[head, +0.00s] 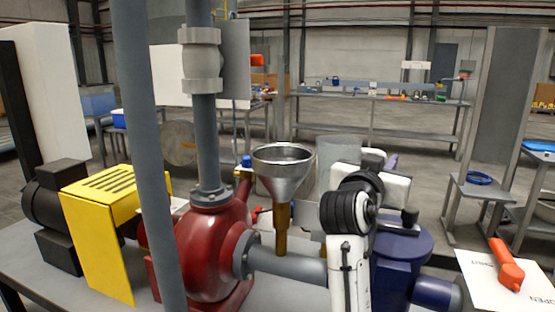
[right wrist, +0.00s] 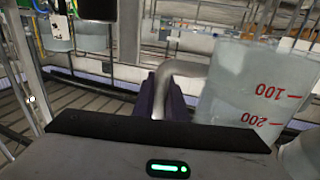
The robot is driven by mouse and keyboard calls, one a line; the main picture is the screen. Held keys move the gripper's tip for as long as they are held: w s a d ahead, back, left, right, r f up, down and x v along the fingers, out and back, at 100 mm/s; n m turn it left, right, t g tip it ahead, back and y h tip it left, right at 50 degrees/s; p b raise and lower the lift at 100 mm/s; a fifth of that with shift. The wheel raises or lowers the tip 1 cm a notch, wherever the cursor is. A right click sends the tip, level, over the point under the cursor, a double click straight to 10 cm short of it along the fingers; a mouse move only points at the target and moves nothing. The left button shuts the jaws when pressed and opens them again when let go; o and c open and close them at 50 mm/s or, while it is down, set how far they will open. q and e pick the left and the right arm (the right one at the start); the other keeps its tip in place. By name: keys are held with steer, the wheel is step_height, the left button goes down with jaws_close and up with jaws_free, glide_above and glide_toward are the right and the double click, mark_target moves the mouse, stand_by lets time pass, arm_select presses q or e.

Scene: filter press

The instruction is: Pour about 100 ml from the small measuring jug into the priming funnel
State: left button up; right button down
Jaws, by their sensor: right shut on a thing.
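The metal priming funnel (head: 283,172) stands upright on a brass stem above the pipe beside the red pump. The small measuring jug (head: 332,158) is clear and grey, just right of the funnel in the head view, partly hidden by my right arm. In the right wrist view the jug (right wrist: 245,85) shows red 100 and 200 marks and a grey handle (right wrist: 183,67). My right gripper (head: 377,160) is shut on this handle; its dark purple fingers (right wrist: 163,97) show in the wrist view. I cannot tell the liquid level. My left gripper is out of view.
The red pump (head: 208,250) and a grey vertical pipe (head: 150,150) stand left of the funnel. A yellow guard (head: 98,240) is further left. A dark blue housing (head: 400,255) is below my right arm. An orange-handled item (head: 507,265) lies on a white sheet at right.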

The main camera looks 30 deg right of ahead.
steer(key=shift+s+r, duration=0.1)
steer(key=shift+r, duration=0.05)
steer(key=p+x, duration=0.1)
steer(key=x, duration=0.1)
steer(key=shift+d+p, duration=0.35)
steer(key=shift+d, duration=0.1)
